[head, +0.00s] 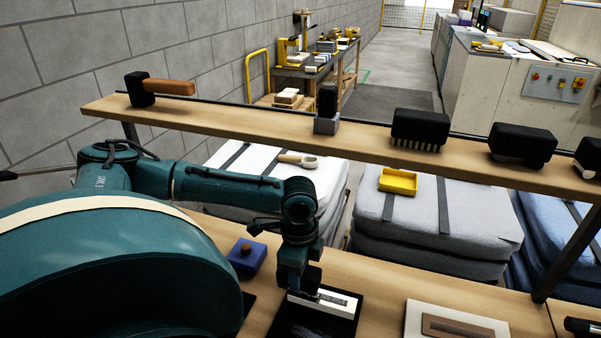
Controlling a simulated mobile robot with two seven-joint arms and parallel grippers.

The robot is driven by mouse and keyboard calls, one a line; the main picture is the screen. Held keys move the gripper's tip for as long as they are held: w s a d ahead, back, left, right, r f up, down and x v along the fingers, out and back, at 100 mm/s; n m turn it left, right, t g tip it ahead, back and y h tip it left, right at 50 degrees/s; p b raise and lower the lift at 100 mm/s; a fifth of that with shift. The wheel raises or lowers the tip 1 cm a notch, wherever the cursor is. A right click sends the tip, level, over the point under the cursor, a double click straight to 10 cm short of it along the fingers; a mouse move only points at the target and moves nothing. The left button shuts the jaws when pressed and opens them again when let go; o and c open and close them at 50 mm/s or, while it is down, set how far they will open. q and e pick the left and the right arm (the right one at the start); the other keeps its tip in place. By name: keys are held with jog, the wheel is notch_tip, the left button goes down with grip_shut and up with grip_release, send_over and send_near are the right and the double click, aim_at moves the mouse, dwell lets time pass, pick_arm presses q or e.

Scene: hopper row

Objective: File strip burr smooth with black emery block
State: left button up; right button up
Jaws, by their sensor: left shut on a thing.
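My left gripper (303,279) points down over the bench and is shut on a black block (313,274), which looks like the emery block. The block is partly hidden by the gripper. Just below it lies a white plate with a dark grey strip (336,299) on a black mat (310,325). The block is at the plate's back edge; I cannot tell whether it touches the strip. The burr is too small to make out. My right gripper is not in view.
A blue block with a brown knob (247,256) stands left of the mat. A white board with a brown piece (455,322) lies to the right. A raised wooden shelf (265,120) crosses behind, bearing a mallet (160,87), a black brush (421,127) and other black tools.

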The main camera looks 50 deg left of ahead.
pick_arm(q)
jog(key=shift+f, duration=0.3)
dwell(0.5)
jog(key=shift+f, duration=0.5)
dwell(0.6)
jog(key=shift+w+d, duration=0.35)
jog(key=shift+d, duration=0.35)
jog(key=shift+w+d, duration=0.4)
jog(key=shift+d, duration=0.25)
jog(key=shift+w+d, duration=0.35)
jog(key=shift+d, duration=0.35)
jog(key=shift+d, duration=0.1)
jog(key=shift+w+d, duration=0.6)
jog(key=shift+d, duration=0.35)
jog(key=shift+w+d, duration=0.55)
jog(key=shift+d, duration=0.35)
jog(key=shift+w+d, duration=0.3)
jog(key=shift+d, duration=0.4)
